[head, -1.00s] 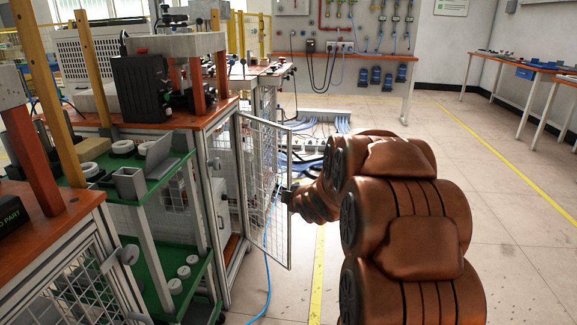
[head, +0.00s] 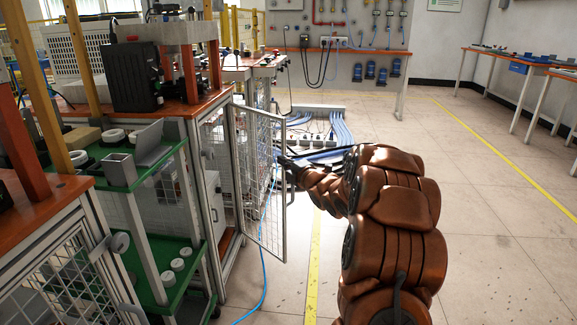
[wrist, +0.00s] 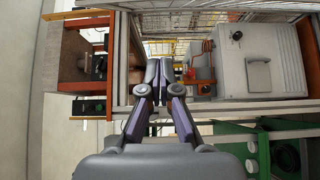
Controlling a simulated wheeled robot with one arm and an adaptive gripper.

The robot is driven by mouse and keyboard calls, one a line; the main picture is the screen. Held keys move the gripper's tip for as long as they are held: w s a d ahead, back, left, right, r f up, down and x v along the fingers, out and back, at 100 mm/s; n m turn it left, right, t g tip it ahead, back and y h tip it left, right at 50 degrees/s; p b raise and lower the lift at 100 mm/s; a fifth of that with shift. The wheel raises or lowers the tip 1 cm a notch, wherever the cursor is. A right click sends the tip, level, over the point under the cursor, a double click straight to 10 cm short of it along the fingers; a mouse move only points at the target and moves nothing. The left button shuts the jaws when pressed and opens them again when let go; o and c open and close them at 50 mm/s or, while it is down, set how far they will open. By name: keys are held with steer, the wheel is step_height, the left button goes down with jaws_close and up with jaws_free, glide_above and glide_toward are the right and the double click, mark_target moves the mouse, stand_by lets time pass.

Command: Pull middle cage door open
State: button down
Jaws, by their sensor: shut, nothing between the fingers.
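The middle cage door (head: 262,190) is a white wire-mesh panel in a grey metal frame. In the head view it stands swung out from its cabinet (head: 222,225), with a wide gap showing the inside. My gripper (head: 282,161) is at the door's free edge, near its upper half; whether it touches the door is unclear. In the wrist view my gripper (wrist: 159,68) has its two fingers together with nothing between them, pointing toward the cabinet opening. A pale box-like unit (wrist: 258,58) shows inside the cabinet on the right.
A green-shelved stand (head: 135,175) is left of the cabinet. Another mesh door (head: 65,275) is at the lower left. A blue cable (head: 266,270) lies on the floor below the open door. Cable bundles (head: 325,135) lie behind it. The floor to the right is clear.

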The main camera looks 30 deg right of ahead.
mark_target(284, 149)
steer(key=shift+w+d+b, duration=0.35)
steer(key=shift+w+d, duration=0.3)
steer(key=shift+w, duration=0.5)
steer(key=shift+w+d+b, duration=0.3)
steer(key=shift+w+d, duration=0.4)
steer(key=shift+w, duration=0.5)
steer(key=shift+w+d+b, duration=0.35)
steer(key=shift+w+d, duration=0.3)
steer(key=shift+w, duration=0.5)
steer(key=shift+d+r+p, duration=0.15)
steer(key=shift+p, duration=0.35)
